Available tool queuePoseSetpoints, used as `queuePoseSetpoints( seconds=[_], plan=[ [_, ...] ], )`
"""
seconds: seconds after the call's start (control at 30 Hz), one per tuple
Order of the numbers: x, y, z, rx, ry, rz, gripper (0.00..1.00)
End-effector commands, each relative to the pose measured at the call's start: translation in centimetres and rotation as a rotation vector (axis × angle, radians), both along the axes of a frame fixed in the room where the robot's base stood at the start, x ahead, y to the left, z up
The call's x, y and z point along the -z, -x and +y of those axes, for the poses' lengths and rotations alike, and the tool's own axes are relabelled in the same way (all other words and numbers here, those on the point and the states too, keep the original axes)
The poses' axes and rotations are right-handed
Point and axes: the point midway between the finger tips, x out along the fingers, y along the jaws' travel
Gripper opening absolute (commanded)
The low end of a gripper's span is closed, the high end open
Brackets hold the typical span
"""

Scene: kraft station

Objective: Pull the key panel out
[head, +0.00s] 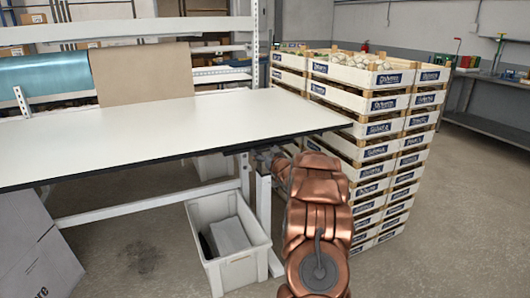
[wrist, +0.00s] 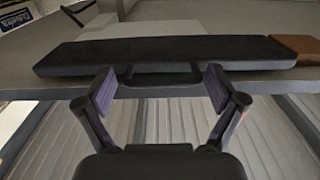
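In the wrist view the key panel appears as a long dark flat slab (wrist: 165,54) with a dark handle-like loop (wrist: 150,82) under its front edge. My gripper (wrist: 159,88) is open, with one finger on each side of that loop and space between the pads. I cannot tell whether either finger touches it. In the head view my gripper (head: 268,156) is small and partly hidden, just under the right front corner of the white table (head: 170,125). The panel is not distinguishable in the head view.
A white bin (head: 228,270) with grey items stands under the table beside the table leg (head: 264,215). Stacked crates (head: 385,130) stand close to the right of my arm. A brown wooden piece (wrist: 298,47) adjoins the panel's right end. Floor at the right is clear.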

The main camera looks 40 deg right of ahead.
Motion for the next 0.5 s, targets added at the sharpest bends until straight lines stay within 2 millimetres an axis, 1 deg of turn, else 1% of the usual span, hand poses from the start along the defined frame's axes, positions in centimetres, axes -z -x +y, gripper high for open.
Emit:
queuePoseSetpoints(
  seconds=[0.03, 0.07, 0.5],
  plan=[
    [-0.01, 0.00, 0.00, 0.000, 0.000, 0.000, 0.88],
    [-0.01, 0.00, -0.01, 0.000, 0.000, 0.000, 0.85],
    [-0.04, 0.11, -0.16, 0.003, -0.001, -0.001, 0.39]
  ],
)
